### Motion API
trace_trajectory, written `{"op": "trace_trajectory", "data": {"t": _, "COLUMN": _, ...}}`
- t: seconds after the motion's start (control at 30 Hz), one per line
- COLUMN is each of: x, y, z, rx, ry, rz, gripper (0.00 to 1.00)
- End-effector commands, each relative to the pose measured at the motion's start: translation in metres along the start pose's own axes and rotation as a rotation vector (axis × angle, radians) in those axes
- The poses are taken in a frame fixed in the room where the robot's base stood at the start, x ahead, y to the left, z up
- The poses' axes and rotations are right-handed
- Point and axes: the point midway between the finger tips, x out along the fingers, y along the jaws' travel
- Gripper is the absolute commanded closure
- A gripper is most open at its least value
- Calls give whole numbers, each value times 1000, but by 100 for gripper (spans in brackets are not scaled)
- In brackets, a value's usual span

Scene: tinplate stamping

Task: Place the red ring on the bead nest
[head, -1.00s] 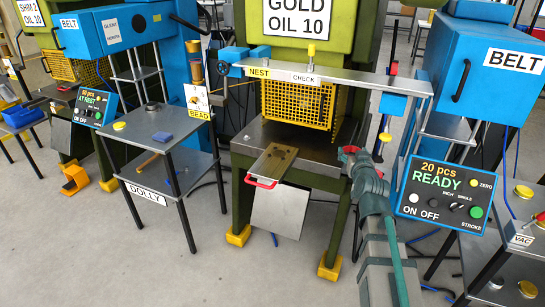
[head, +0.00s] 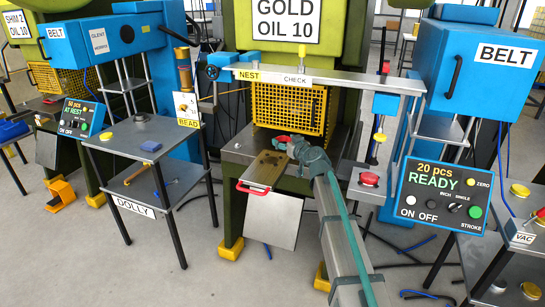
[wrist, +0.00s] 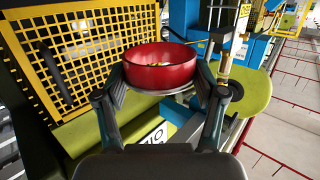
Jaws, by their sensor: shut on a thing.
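The red ring (wrist: 160,65) is held between the two fingers of my gripper (wrist: 160,88) in the wrist view. It sits level, with its open top showing and some yellow inside. In the head view the ring is a small red patch (head: 282,139) at the tip of my gripper (head: 290,145), in front of the yellow mesh guard of the GOLD OIL 10 press. The BEAD sign (head: 188,123) hangs on the bead station (head: 184,72), left of my gripper and well apart from it. I cannot make out the nest itself.
The NEST CHECK bar (head: 330,80) crosses above my gripper. The yellow mesh guard (head: 262,108) stands behind it. A plate with a red handle (head: 258,187) lies to the left and below. The dolly (head: 125,138) carries a blue block. A red knob (head: 370,178) sits at right.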

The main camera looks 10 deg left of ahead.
Motion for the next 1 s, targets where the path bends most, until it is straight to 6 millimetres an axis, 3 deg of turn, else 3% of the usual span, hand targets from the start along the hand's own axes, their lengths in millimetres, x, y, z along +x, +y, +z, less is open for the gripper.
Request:
{"op": "trace_trajectory", "data": {"t": 0.03, "x": 16, "y": -4, "z": 1, "rx": 0, "ry": -1, "rz": -2, "gripper": 44}}
{"op": "trace_trajectory", "data": {"t": 0.1, "x": 29, "y": -8, "z": 11, "rx": 3, "ry": -2, "rz": -1, "gripper": 44}}
{"op": "trace_trajectory", "data": {"t": 0.3, "x": 55, "y": -16, "z": 38, "rx": 2, "ry": 0, "rz": 0, "gripper": 44}}
{"op": "trace_trajectory", "data": {"t": 0.67, "x": 77, "y": -22, "z": 60, "rx": 2, "ry": 0, "rz": 1, "gripper": 44}}
{"op": "trace_trajectory", "data": {"t": 0.83, "x": 77, "y": -22, "z": 82, "rx": 2, "ry": -1, "rz": 1, "gripper": 44}}
{"op": "trace_trajectory", "data": {"t": 1.0, "x": 78, "y": -22, "z": 88, "rx": 1, "ry": 0, "rz": 1, "gripper": 44}}
